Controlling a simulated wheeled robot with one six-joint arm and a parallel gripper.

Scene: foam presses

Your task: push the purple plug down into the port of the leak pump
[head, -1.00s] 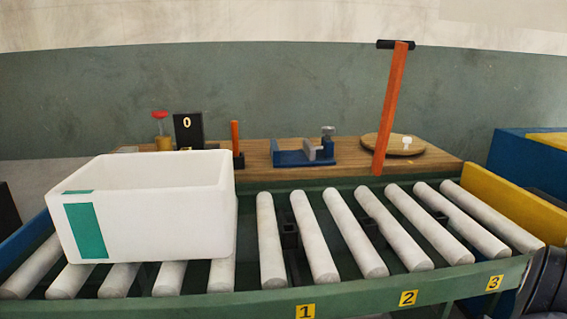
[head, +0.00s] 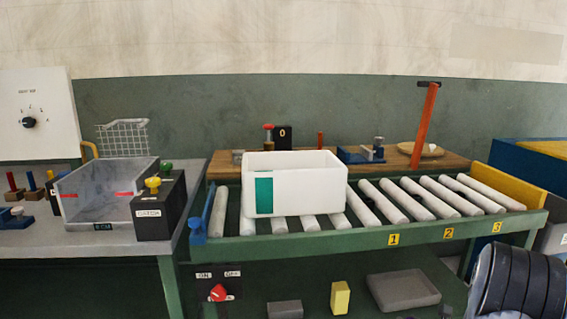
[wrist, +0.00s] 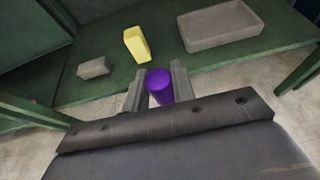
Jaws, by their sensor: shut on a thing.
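The purple plug (wrist: 159,86) is between the two grey fingers of my gripper (wrist: 156,84) in the wrist view. My gripper is shut on it, and its rounded top shows. The plug is in the air, with the green lower shelf and pale floor behind it. The head view shows neither the plug nor my fingers. I cannot tell for certain which fixture is the leak pump. A red-topped brass fixture (head: 268,138) stands beside a black block marked 0 (head: 283,137) on the wooden board behind the conveyor. No port can be made out.
A white box (head: 305,190) stands on the roller conveyor (head: 425,205). A bench (head: 110,243) at left holds a grey tray and a black box with knobs (head: 158,208). A yellow block (head: 340,298) and grey tray (head: 403,290) lie on the lower shelf.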

